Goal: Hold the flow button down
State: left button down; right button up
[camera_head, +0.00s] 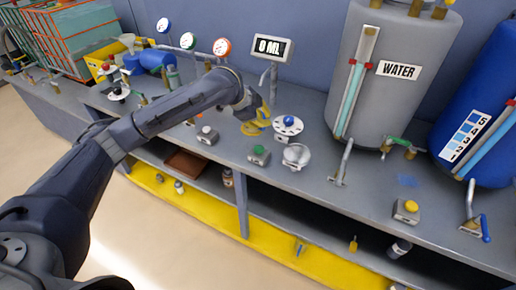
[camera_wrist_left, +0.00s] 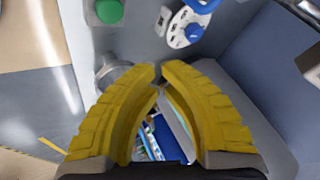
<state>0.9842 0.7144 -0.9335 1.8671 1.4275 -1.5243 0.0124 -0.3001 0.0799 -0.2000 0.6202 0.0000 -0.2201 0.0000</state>
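The flow button is not labelled, so I cannot tell which button it is. A green button (camera_head: 259,154) on a grey box sits on the bench, and it also shows at the top of the left wrist view (camera_wrist_left: 108,11). A grey-white button (camera_head: 207,134) is to its left, and a yellow button (camera_head: 411,208) is far right. My left gripper (camera_head: 258,124) is above the bench, behind the green button and apart from it. In the left wrist view its yellow fingertips (camera_wrist_left: 161,70) nearly meet, with nothing between them. My right gripper is not in view.
A dial with a blue knob (camera_head: 289,123) and a steel cup (camera_head: 297,156) are right of the gripper. A display (camera_head: 268,47) reads 0 ML. A grey WATER tank (camera_head: 390,60) and a blue tank (camera_head: 490,110) stand at right. Gauges (camera_head: 188,40) are behind the arm.

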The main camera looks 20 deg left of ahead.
aim_at(259, 149)
pick_arm(q)
jog(key=shift+f, duration=0.15)
jog(key=shift+f, duration=4.25)
jog(key=shift+f, duration=0.2)
jog(key=shift+f, duration=0.25)
jog(key=shift+f, duration=0.5)
dwell(2.6)
